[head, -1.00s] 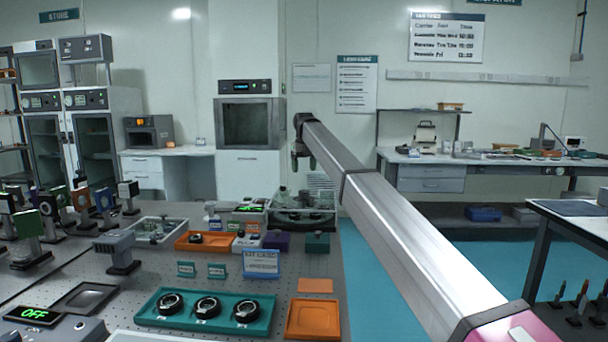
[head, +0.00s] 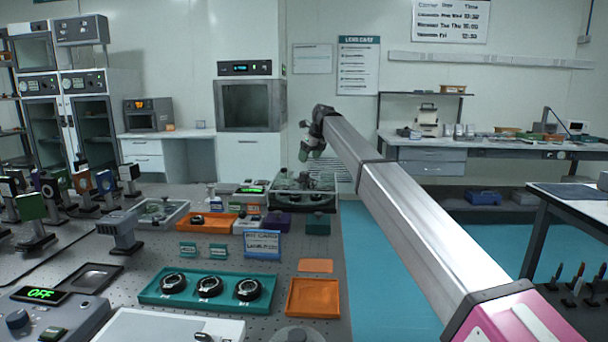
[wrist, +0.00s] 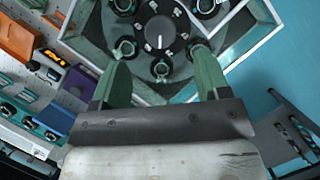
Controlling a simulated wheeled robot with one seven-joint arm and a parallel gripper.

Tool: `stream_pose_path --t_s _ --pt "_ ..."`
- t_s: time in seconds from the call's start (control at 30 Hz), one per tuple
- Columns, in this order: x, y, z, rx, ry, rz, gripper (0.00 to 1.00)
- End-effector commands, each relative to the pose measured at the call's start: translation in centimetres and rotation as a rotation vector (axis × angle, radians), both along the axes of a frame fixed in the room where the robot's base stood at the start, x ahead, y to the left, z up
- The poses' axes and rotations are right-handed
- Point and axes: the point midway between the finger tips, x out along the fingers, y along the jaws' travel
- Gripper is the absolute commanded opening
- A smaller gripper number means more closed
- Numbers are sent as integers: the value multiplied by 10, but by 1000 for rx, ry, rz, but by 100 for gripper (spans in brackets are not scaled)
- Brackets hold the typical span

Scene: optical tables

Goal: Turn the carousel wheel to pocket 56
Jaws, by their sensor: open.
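The carousel wheel (wrist: 158,36) shows in the wrist view as a dark disc with round pockets around a central knob with pale markings. It sits in a clear-walled square case (wrist: 262,12). In the head view the carousel case (head: 302,190) stands at the far end of the table, small and partly dark. My gripper (wrist: 158,82) is open, its two green fingers spread on either side of the wheel's near edge, with nothing between them but the view of a pocket. Whether the fingers touch the wheel cannot be told. Pocket numbers are too small to read.
Left of the case are an orange tray (head: 208,222), a purple box (head: 276,222) and a small lit display (wrist: 50,68). A teal tray with several ring mounts (head: 162,298) and an orange tray (head: 312,298) lie nearer.

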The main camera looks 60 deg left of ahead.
Motion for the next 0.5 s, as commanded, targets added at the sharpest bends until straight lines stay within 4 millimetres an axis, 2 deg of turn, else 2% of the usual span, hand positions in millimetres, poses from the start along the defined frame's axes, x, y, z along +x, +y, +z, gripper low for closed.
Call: stream_pose_path --t_s 0.3,0.5 --pt "-4 22 -53 -2 1 -1 69" --pt "-6 31 -75 -2 0 -1 69"
